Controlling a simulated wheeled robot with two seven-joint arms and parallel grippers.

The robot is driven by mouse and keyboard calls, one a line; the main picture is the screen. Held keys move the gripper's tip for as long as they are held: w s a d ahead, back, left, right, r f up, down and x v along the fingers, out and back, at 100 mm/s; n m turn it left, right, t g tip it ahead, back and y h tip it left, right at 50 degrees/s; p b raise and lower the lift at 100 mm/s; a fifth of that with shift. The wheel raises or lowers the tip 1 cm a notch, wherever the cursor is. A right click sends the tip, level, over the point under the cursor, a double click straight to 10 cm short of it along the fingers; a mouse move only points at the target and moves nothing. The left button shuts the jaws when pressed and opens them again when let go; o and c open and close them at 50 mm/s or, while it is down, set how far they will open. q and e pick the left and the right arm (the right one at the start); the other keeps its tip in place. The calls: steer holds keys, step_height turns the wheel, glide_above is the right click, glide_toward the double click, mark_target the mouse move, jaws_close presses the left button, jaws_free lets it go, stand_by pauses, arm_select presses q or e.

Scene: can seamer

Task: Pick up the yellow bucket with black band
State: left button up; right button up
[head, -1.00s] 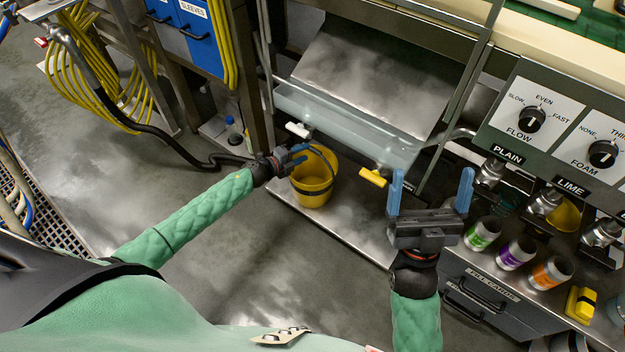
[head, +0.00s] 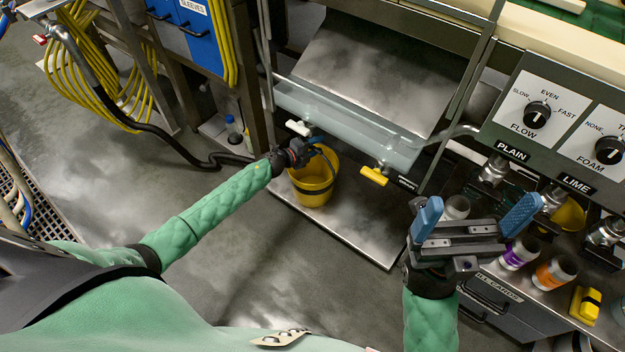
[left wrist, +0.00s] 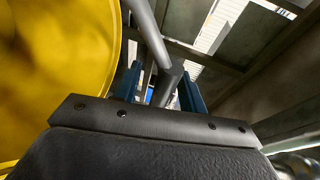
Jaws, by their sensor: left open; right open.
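The yellow bucket with a black band (head: 314,188) stands upright on the low metal shelf under the clear trough. My left gripper (head: 314,146) is open at the bucket's rim, on its upper side, and hides part of the rim. In the left wrist view the bucket's yellow wall (left wrist: 55,70) fills the left side, beside the blue fingers (left wrist: 160,92). A grey bar shows between and beyond the fingers; I cannot tell whether they touch it. My right gripper (head: 474,220) is open and empty above the front of the can counter.
A white-handled valve (head: 298,129) and a yellow-handled valve (head: 374,176) hang below the clear trough (head: 350,127). Cans, including a purple-labelled one (head: 518,253), stand right of my right gripper. A black hose (head: 190,158) lies on the floor at left.

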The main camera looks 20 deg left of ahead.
arm_select(q)
jaws_close()
stand_by(0.5)
